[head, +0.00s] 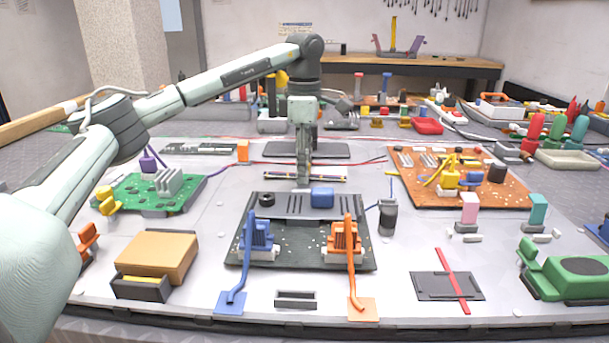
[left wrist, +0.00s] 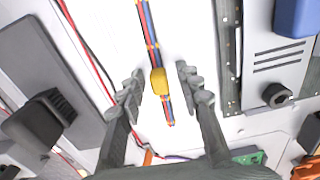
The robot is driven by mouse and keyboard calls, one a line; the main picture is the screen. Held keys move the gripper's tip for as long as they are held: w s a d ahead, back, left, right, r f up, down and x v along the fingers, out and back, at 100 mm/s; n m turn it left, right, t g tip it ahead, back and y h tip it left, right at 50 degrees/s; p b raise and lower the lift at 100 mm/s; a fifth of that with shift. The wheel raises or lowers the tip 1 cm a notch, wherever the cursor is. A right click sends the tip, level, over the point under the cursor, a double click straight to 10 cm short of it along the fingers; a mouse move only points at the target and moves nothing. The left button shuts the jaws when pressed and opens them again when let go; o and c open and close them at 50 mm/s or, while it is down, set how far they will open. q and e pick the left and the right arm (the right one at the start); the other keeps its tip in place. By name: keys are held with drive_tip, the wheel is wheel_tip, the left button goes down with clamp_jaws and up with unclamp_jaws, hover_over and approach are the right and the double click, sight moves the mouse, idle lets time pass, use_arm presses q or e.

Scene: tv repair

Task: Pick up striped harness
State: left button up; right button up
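The striped harness (left wrist: 147,36) is a thin bundle of red, blue and orange wires with a yellow band. In the head view the harness (head: 326,178) lies crosswise on the light work surface, just behind the dark central board. My left gripper (head: 304,182) points down over it and hides part of its middle. In the left wrist view my left gripper (left wrist: 159,80) is open, with one finger on each side of the harness at the yellow band. I see a gap between each finger and the harness. My right gripper is not in view.
The dark central board (head: 295,266) with a blue block (head: 322,197) stands just in front of the harness. A dark flat plate (head: 340,150) lies behind it. Thin red wires (left wrist: 92,58) run close by. An orange board (head: 500,190) is at right, a green board (head: 133,200) at left.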

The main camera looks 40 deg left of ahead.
use_arm(q)
clamp_jaws()
